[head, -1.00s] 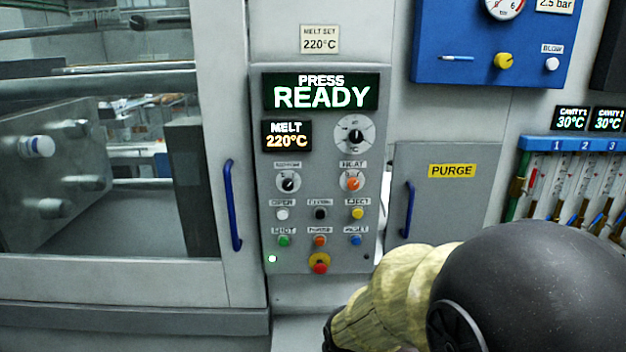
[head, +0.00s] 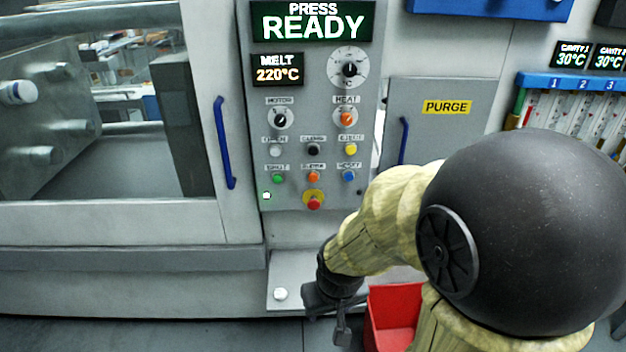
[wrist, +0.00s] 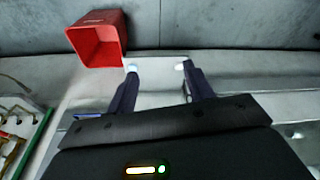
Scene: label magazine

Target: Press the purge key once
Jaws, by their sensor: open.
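The control panel (head: 330,200) stands at the centre of the head view. In its lower button row an orange button (head: 313,177) sits between a green button (head: 278,178) and a blue button (head: 348,175). The small label above the orange one is blurred but looks like PURGE. A red button on a yellow base (head: 313,202) is just below it. My gripper (wrist: 158,72) is open and empty in the wrist view. In the head view its dark end is low, below the panel and near the pale ledge, apart from the buttons; its fingertips are hard to make out there.
A grey door marked PURGE (head: 447,107) with a blue handle is right of the panel. A red bin (wrist: 98,38) stands near my gripper, partly hidden by my arm in the head view. A pale ledge (head: 290,268) carries a white round piece (head: 280,294).

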